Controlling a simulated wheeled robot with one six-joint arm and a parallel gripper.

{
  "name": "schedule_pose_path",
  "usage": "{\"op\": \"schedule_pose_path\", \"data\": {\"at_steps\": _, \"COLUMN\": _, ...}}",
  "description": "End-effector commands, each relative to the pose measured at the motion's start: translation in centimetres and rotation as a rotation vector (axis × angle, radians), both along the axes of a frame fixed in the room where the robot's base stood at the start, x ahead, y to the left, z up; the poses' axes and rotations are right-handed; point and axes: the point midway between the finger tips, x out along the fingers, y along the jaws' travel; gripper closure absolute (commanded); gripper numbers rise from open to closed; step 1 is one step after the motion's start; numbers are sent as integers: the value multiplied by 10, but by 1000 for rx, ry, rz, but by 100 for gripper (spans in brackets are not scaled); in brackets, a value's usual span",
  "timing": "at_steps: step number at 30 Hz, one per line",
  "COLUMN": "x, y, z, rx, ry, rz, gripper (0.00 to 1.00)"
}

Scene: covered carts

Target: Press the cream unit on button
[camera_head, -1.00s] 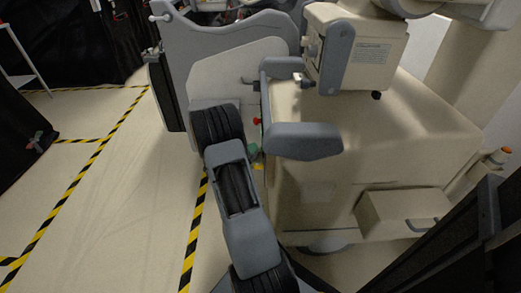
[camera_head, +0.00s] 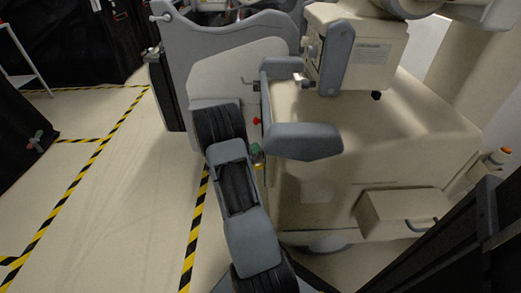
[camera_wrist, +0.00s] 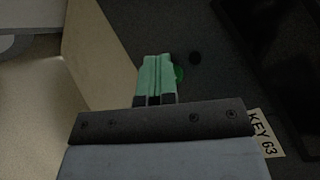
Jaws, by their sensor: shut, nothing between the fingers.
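The cream unit (camera_head: 410,120) stands at the centre right in the head view. Its side panel shows dark in the wrist view (camera_wrist: 120,35). A round green button (camera_wrist: 179,74) on that panel is partly hidden behind my fingertips. My gripper (camera_wrist: 157,78) has green fingertips, shut together and empty, right in front of the button and slightly to its left. I cannot tell whether they touch it. In the head view my gripper (camera_head: 255,149) shows as a small green patch beside the unit's left side, mostly hidden by my arm.
A red knob (camera_head: 257,121) sits on the unit's side above my gripper. A dark round spot (camera_wrist: 195,58) lies beside the green button, and a label reading KEY 63 (camera_wrist: 263,134) is at right. A grey armrest-like part (camera_head: 303,141) juts out nearby. Floor at left is open.

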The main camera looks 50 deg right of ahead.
Motion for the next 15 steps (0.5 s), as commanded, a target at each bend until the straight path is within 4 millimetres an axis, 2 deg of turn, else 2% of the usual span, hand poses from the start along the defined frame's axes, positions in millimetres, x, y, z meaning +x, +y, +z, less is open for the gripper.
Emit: {"op": "schedule_pose_path", "data": {"at_steps": 15, "x": 13, "y": 10, "z": 0, "rx": 1, "ry": 1, "rz": 1, "gripper": 100}}
